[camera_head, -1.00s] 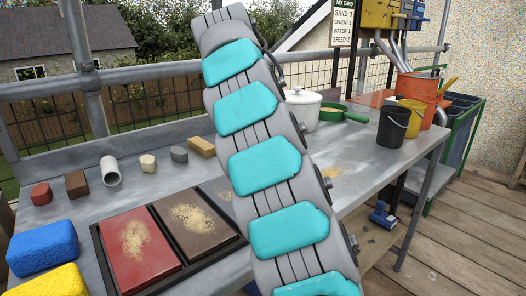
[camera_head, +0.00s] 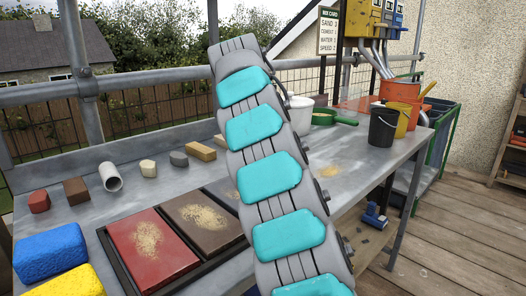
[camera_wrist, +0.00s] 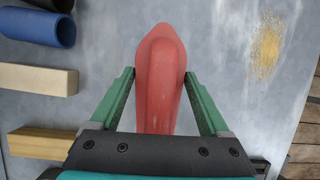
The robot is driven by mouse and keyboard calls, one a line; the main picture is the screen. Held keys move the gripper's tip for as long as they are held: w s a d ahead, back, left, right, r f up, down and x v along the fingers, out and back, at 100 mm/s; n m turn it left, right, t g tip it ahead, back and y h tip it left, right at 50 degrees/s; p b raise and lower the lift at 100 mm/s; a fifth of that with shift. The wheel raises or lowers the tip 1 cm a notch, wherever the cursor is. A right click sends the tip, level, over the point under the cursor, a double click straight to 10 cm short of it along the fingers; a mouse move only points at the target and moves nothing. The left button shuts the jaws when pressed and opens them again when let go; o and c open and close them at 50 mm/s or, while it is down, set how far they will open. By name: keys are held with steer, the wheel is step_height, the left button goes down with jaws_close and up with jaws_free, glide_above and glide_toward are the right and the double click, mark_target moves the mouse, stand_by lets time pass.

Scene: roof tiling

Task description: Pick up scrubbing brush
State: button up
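A long red object with a tapered far end and a raised ridge (camera_wrist: 160,78), which appears to be the scrubbing brush, lies on the grey worktop in the wrist view. Its bristles do not show, and its near end is hidden by my gripper. My gripper (camera_wrist: 159,72) is open, with one green finger on each side of the red object. The fingertips are close to its sides; I cannot tell whether they touch it. In the head view my arm hides this spot and the gripper.
Left of the gripper lie a blue tube (camera_wrist: 50,27), a beige block (camera_wrist: 38,79) and a wooden block (camera_wrist: 42,142). Spilled sand (camera_wrist: 265,45) lies at right. The head view shows a tray with coloured slabs (camera_head: 150,248), a black bucket (camera_head: 382,130) and a green-handled pan (camera_head: 335,119).

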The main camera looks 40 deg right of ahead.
steer(key=c, duration=1)
steer(key=shift+r, duration=0.2)
steer(key=shift+w+r+p, duration=0.1)
steer(key=shift+r+p, duration=0.4)
steer(key=shift+r, duration=0.45)
step_height(320, 180, up, 2)
steer(key=shift+a+r+p, duration=0.1)
steer(key=shift+p, duration=0.8)
steer(key=s+b, duration=0.1)
steer(key=s, duration=0.4)
steer(key=s+a+b, duration=0.1)
steer(key=s, duration=0.4)
steer(key=s+a+b, duration=0.1)
steer(key=s, duration=0.5)
steer(key=shift+a+r, duration=0.15)
steer(key=shift+r, duration=0.15)
